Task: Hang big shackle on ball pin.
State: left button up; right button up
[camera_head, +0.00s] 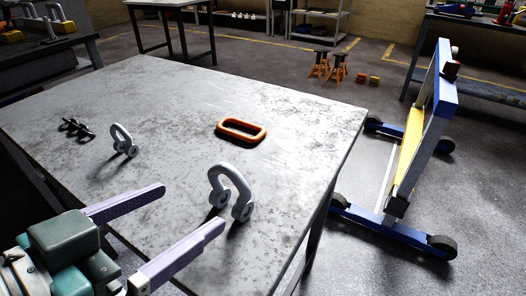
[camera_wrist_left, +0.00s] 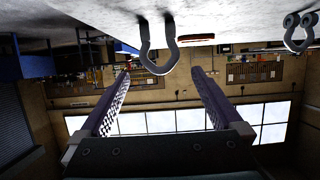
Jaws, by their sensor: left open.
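The big shackle (camera_head: 231,191), a light grey bow with two eyes, stands on its eyes on the grey table, bow up. My left gripper (camera_head: 190,207) is open and empty, its two pale purple fingers pointing toward the shackle from the left. The shackle is not between the fingers. In the left wrist view, which is upside down, the big shackle (camera_wrist_left: 158,62) shows ahead of the gap between the fingertips (camera_wrist_left: 161,74). My right gripper is not in view.
A smaller shackle (camera_head: 124,140) stands farther left on the table (camera_head: 180,85). An orange oval link (camera_head: 241,130) lies behind the big shackle, and a dark chain piece (camera_head: 76,130) lies far left. Table space around them is clear. Floor separates the table from the stand.

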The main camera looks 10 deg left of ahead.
aim_at(228, 184)
pick_arm(q)
jog(key=shift+w+f, duration=0.35)
jog(key=shift+f, duration=0.15)
jog(key=b+x, duration=0.1)
jog(key=x, duration=0.3)
jog(key=shift+w+d+r, duration=0.15)
jog(key=b+x, duration=0.1)
jog(key=x, duration=0.4)
jog(key=shift+d, duration=0.1)
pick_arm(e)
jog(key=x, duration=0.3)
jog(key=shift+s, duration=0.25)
pick_arm(q)
jog(key=shift+c, duration=0.2)
jog(key=c, duration=1.4)
jog(key=shift+r, duration=0.15)
jog(key=shift+c, duration=0.4)
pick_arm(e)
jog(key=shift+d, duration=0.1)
